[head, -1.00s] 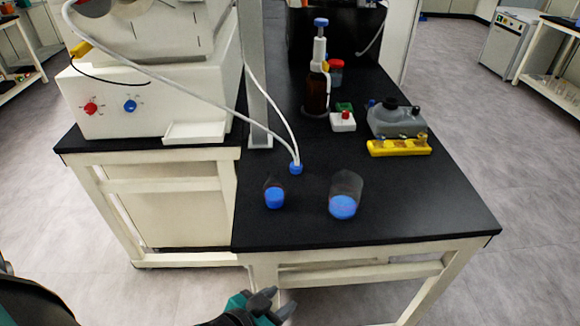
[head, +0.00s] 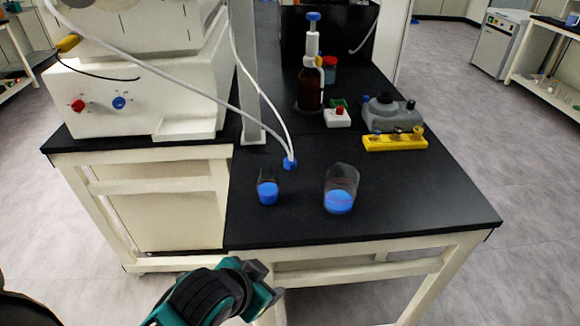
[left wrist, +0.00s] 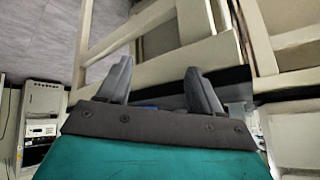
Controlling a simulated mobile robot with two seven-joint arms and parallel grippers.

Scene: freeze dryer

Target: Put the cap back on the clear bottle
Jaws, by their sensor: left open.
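A small clear bottle (head: 267,188) with blue liquid stands upright and open on the black bench top in the head view. A blue cap (head: 290,163) with white tubes joined to it rests on the bench just behind and to the right of the bottle. My left gripper (head: 268,283) is open and empty in front of the bench's front edge, nearer to me than the bottle and apart from it. In the left wrist view its two grey fingers (left wrist: 158,72) are spread, with bench frame beyond them. My right gripper is not in view.
A larger clear beaker (head: 342,187) with blue liquid stands right of the bottle. Behind are a brown dispenser bottle (head: 310,88), a yellow rack (head: 394,142) and a grey device (head: 388,112). A white machine (head: 130,100) stands at left. The bench's front right is clear.

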